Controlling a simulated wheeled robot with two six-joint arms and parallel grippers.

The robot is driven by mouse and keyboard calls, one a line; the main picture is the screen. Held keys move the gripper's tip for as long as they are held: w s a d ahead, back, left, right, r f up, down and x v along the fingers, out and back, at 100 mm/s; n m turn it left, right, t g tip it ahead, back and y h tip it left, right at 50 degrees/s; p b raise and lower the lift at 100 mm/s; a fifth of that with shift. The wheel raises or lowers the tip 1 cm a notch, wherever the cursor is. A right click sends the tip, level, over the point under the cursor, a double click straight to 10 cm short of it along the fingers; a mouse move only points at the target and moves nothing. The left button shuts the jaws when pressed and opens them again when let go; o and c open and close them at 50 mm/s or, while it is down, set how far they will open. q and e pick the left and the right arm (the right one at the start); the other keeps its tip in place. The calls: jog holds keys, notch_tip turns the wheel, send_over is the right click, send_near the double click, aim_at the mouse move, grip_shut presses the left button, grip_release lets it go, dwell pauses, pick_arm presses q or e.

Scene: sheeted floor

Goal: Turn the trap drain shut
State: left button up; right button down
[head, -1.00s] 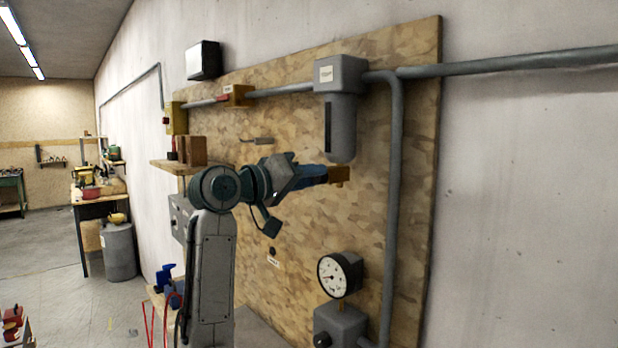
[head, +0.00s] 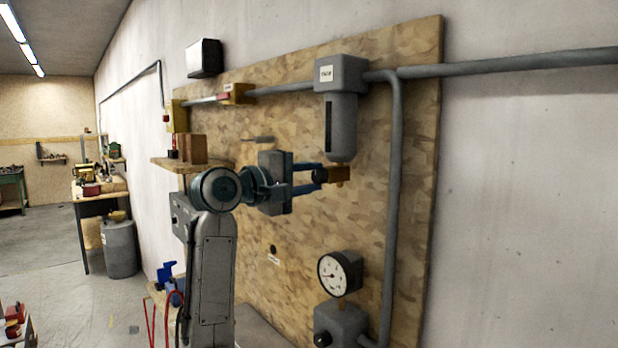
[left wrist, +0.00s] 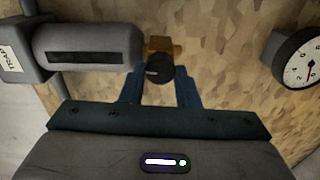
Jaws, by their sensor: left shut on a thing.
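The grey trap (head: 341,125) is a bowl with a dark sight slot, hanging from a labelled head on the wall board. Its brass drain (head: 339,174) sticks out at the bottom, with a dark round knob on its near side. My left gripper (head: 319,175) is shut on the drain knob, one finger above and one below it. In the left wrist view the trap (left wrist: 88,45) lies sideways, and the dark knob (left wrist: 159,69) sits between the blue fingertips, in front of the brass drain body (left wrist: 163,47). My right gripper is out of view.
A grey pipe (head: 392,200) runs down right of the trap. A pressure gauge (head: 339,272) on a grey box (head: 340,322) is below. The board between is mostly clear.

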pick_arm(q)
jog(key=shift+n, duration=0.4)
jog(key=o, duration=1)
jog(key=shift+c, duration=0.2)
jog(key=shift+a, duration=0.1)
